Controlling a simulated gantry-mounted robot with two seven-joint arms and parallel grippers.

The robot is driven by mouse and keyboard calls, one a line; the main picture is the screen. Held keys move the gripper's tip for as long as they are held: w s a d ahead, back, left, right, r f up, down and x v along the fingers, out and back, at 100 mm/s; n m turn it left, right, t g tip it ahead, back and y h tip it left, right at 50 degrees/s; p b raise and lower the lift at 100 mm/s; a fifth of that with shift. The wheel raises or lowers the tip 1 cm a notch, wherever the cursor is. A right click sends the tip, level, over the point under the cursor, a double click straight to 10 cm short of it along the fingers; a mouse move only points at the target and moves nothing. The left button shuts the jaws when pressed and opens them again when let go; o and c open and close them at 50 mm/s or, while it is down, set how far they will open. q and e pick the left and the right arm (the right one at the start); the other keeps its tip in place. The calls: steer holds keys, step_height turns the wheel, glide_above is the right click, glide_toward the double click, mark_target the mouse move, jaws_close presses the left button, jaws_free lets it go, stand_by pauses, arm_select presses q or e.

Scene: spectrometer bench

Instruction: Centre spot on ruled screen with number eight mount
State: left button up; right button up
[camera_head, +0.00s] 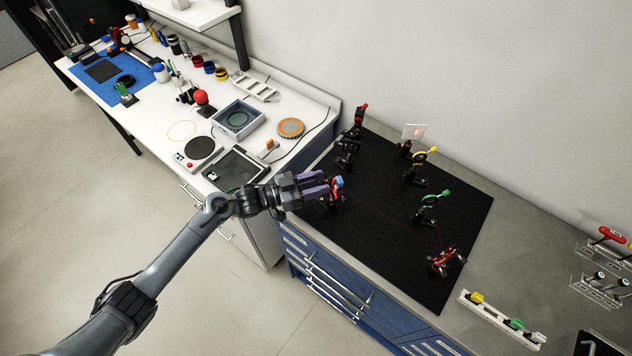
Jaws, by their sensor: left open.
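My left gripper (326,184) reaches in from the left over the front left edge of the black optics board (385,235). Its purple fingers are open beside a small mount with a blue and red top (338,183); I cannot tell whether they touch it. A small clear screen (414,132) stands at the back of the board with a red spot on it. Its ruling is too small to read. Other mounts have yellow (422,158), green (432,198) and red (443,262) parts. No mount number is legible, so I cannot tell which is number eight. My right gripper is out of view.
A dark mount with a red top (358,118) stands at the board's back left. A faint red beam line crosses the board. A white bench (285,82) with several tools lies left. A white rack (500,318) with coloured pieces lies right. The board's middle is clear.

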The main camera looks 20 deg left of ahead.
arm_select(q)
steer(key=shift+c, duration=0.4)
jaws_close()
steer(key=shift+n, duration=0.3)
steer(key=n+p, duration=0.5)
steer(key=n, duration=0.3)
stand_by(0.4)
